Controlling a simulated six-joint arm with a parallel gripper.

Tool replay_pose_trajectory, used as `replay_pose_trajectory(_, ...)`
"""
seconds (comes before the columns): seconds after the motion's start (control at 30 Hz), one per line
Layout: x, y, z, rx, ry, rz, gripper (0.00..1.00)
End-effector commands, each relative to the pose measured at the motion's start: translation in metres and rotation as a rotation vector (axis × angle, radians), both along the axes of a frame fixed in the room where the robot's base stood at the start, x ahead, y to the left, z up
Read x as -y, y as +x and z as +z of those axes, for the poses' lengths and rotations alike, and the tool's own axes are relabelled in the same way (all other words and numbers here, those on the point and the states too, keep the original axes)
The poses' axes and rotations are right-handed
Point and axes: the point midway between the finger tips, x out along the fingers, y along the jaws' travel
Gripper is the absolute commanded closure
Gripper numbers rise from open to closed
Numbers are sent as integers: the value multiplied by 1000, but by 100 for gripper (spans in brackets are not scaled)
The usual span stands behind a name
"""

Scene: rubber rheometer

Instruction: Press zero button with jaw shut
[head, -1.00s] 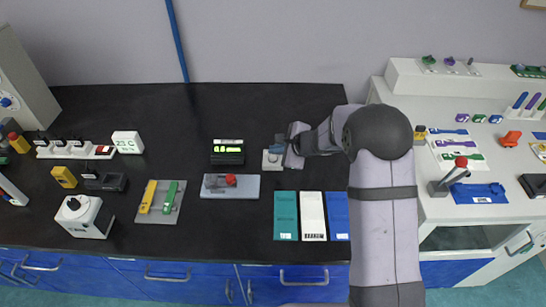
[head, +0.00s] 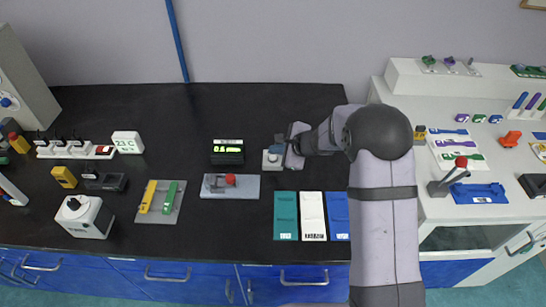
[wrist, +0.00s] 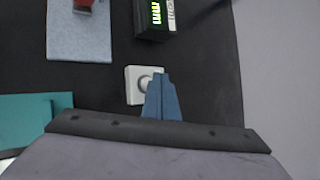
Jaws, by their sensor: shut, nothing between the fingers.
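The zero button is a small white box with a round grey button on top. It stands on the black bench right of the display in the head view (head: 271,163) and in the middle of the wrist view (wrist: 133,94). My gripper (wrist: 159,76) is shut and empty, its blue fingertips together. In the wrist view the tips overlap the button's edge and hide part of it. In the head view my gripper (head: 276,149) is at the box's far side. I cannot tell whether the tips touch the button.
A black display (head: 228,158) with lit green digits stands to the left. A grey plate (head: 245,187) with a red-knobbed part lies in front of it. Teal (head: 286,222), white (head: 313,222) and blue (head: 338,222) trays lie nearer the bench's front edge. The bench behind is clear.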

Motion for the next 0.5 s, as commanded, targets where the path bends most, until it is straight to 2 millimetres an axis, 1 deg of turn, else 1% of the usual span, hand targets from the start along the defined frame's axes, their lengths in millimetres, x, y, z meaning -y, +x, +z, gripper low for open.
replay_pose_trajectory(0.23, 0, 0, -1, 0, 0, 0, 100)
replay_pose_trajectory(0.5, 0, 0, -7, 0, 0, 0, 100)
